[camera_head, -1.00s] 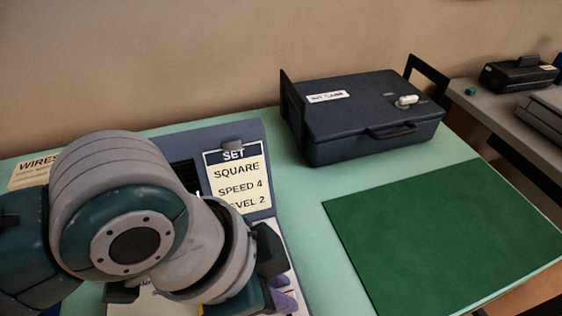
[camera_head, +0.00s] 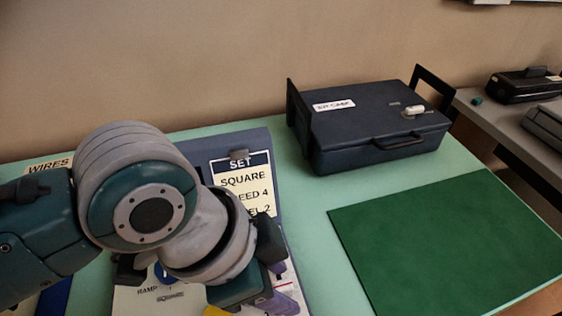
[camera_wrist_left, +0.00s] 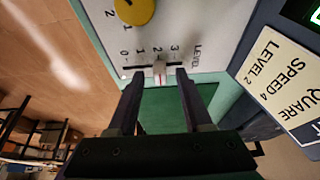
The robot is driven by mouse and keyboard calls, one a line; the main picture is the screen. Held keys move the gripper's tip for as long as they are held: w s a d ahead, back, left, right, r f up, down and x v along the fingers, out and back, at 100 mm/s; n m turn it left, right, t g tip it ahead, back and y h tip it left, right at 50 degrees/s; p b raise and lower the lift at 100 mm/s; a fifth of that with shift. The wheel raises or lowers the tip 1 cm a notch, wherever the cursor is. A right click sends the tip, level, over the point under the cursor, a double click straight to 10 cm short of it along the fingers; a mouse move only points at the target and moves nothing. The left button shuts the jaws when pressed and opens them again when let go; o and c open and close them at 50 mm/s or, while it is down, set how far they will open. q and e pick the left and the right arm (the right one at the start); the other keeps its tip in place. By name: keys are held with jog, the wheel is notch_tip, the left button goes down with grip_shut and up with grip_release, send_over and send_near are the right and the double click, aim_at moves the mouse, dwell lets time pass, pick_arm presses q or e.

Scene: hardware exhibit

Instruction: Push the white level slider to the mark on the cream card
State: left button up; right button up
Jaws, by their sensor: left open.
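The white level slider (camera_wrist_left: 160,72), with a red line on it, sits in its slot beside the printed 2 of the LEVEL scale in the left wrist view. My left gripper (camera_wrist_left: 159,78) is open, with one dark finger on each side of the slider. I cannot tell whether a finger touches it. The cream card (camera_head: 240,181) reads SET, SQUARE, and SPEED 4 and LEVEL 2 partly covered by my arm; it also shows in the left wrist view (camera_wrist_left: 285,85). In the head view my left gripper and wrist hide the slider. My right gripper is not in view.
A yellow knob (camera_wrist_left: 134,10) lies near the slider. A dark kit case (camera_head: 370,135) stands at the back of the mint table. A green mat (camera_head: 440,240) lies clear at the right. A grey side table (camera_head: 490,115) holds black devices.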

pick_arm(q)
jog(key=p+v, duration=0.2)
jog(key=v, duration=0.8)
